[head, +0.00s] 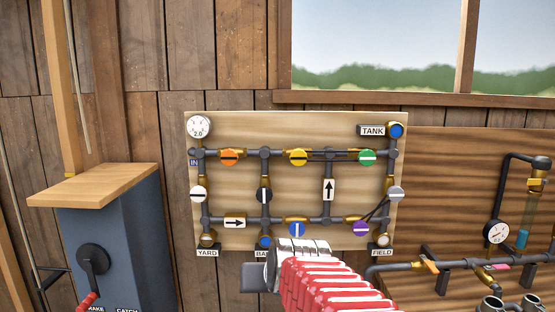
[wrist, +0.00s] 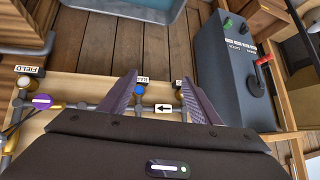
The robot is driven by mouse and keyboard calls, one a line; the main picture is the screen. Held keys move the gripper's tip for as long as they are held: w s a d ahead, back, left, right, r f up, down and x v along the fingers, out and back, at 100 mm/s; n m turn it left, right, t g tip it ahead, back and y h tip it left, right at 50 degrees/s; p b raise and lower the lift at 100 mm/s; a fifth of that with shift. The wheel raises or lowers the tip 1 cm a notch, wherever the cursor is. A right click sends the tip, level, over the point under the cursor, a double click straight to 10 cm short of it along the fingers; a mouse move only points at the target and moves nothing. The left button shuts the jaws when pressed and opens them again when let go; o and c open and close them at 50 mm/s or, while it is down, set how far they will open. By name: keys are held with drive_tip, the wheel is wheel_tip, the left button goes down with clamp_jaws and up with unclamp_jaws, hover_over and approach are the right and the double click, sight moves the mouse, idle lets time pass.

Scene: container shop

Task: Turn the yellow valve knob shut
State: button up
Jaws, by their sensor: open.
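The yellow valve knob (head: 298,157) sits on the upper pipe of the wooden valve board (head: 290,122). Its dark bar lies level, along the pipe. In the wrist view, the yellow knob is not visible. My gripper (wrist: 158,78) is open and empty in the wrist view, its two dark fingers apart over the board's lower edge. A blue knob and a white arrow plate show near the fingers there. In the head view, my arm's end is low, below the yellow knob and apart from it; its fingers cannot be made out.
An orange knob (head: 229,157) and a green knob (head: 366,157) flank the yellow one. A blue knob (head: 297,229) and a purple knob (head: 361,229) are lower. A blue-grey cabinet (head: 118,235) with a crank stands left. Pipes (head: 455,263) run at lower right.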

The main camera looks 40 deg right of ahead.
drive_tip(key=w+d+r+m+t+h, duration=0.2)
drive_tip(key=w+d+r+h, duration=0.1)
drive_tip(key=d+r, duration=0.4)
drive_tip(key=w+d+r+m+t+h, duration=0.2)
drive_tip(key=d+r+h, duration=0.3)
drive_tip(key=r, duration=0.9)
drive_tip(key=w+d+t, duration=0.1)
drive_tip(key=d, duration=0.2)
drive_tip(key=shift+t, duration=0.3)
drive_tip(key=shift+d, duration=0.15)
